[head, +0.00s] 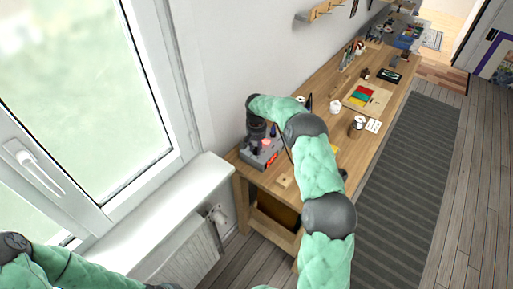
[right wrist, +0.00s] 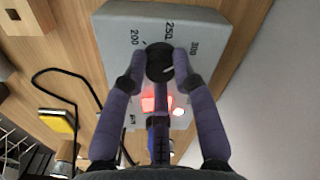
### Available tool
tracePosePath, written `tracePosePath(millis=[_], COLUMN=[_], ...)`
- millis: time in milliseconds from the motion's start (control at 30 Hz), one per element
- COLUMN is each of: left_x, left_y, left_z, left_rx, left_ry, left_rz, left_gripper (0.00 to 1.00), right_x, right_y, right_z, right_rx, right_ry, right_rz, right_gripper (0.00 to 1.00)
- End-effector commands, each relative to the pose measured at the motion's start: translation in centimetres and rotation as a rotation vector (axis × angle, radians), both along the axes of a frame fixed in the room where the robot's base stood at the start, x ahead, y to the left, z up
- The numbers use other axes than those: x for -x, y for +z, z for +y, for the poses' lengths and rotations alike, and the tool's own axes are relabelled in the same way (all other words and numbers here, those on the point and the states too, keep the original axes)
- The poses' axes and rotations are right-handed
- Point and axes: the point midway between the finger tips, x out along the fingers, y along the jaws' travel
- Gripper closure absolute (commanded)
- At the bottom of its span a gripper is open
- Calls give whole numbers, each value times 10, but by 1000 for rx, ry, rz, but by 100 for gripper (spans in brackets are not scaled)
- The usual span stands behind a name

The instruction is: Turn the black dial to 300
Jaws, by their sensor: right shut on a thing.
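The black dial (right wrist: 160,62) sits on the face of a grey box (right wrist: 115,40) in the right wrist view. Printed numbers 200, 250 and what looks like 300 run around it. A short white mark shows on the dial's lower right; I cannot tell which number it is set to. My right gripper (right wrist: 160,66) is shut on the dial, one finger on each side. In the head view the grey box (head: 261,158) stands at the near end of the workbench, with my right gripper (head: 257,134) over it; the dial is hidden there. My left gripper is out of view.
The wooden workbench (head: 285,181) runs away along the wall. Red-lit parts (right wrist: 149,104) show on the box below the dial. A black cable (right wrist: 66,70) and a yellow-topped block (right wrist: 57,121) lie left of the box. A window sill (head: 180,205) is at left.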

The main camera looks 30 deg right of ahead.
Motion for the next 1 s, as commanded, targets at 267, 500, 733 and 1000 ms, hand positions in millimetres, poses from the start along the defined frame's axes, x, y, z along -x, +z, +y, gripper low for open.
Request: tracePosePath(millis=[267, 500, 733, 1000], left_x=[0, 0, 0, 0], left_y=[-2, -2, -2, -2], left_z=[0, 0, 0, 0], left_rx=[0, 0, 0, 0], left_ry=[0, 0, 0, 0], left_rz=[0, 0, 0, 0], left_gripper=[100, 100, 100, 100], right_x=[0, 0, 0, 0], right_y=[0, 0, 0, 0], right_z=[1, 1, 1, 1], right_rx=[-1, -1, -1, -1], right_ry=[-123, -162, -166, -166], right_rz=[0, 0, 0, 0], right_gripper=[100, 100, 100, 48])
